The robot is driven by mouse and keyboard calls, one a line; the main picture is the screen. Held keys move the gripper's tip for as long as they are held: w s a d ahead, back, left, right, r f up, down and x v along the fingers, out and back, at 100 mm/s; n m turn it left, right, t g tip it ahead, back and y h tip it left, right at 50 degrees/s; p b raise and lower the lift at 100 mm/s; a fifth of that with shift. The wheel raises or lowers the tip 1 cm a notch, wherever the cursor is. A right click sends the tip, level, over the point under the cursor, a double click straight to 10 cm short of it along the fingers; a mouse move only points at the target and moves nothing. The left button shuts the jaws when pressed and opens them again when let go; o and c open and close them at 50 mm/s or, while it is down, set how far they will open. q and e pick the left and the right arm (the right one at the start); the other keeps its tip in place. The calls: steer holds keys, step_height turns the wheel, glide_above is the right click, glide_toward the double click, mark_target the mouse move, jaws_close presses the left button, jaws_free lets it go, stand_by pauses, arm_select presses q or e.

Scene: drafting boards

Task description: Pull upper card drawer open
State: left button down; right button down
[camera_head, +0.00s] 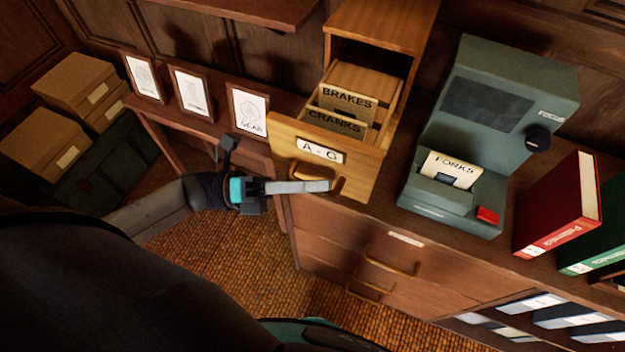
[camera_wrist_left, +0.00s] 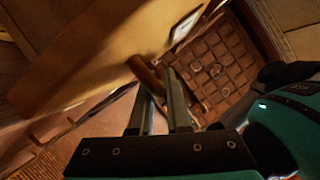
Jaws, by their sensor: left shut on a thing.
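The upper card drawer (camera_head: 358,170), light wood with an A-G label, stands pulled out of its wooden cabinet (camera_head: 385,28). Cards marked BRAKES and CRANKS show inside it. Its curved handle (camera_head: 336,190) is on the front below the label. My left gripper (camera_head: 322,186) comes in from the left and is shut on the handle. In the left wrist view the handle (camera_wrist_left: 146,74) sits at the tips of the two fingers (camera_wrist_left: 160,90), with the drawer front (camera_wrist_left: 90,60) above. My right gripper is not in view.
A grey-green machine (camera_head: 490,120) with a FORKS card stands right of the cabinet, then a red binder (camera_head: 560,205) and a green one. Framed drawings (camera_head: 192,93) stand at left. Lower drawers with handles (camera_head: 390,268) are below. Boxes (camera_head: 60,140) sit at far left.

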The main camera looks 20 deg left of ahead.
arm_select(q)
steer(key=c, duration=1.2)
jaws_free()
steer(key=shift+o, duration=0.2)
steer(key=b+v, duration=0.4)
steer(key=v, duration=1.1)
steer(key=shift+a, duration=0.2)
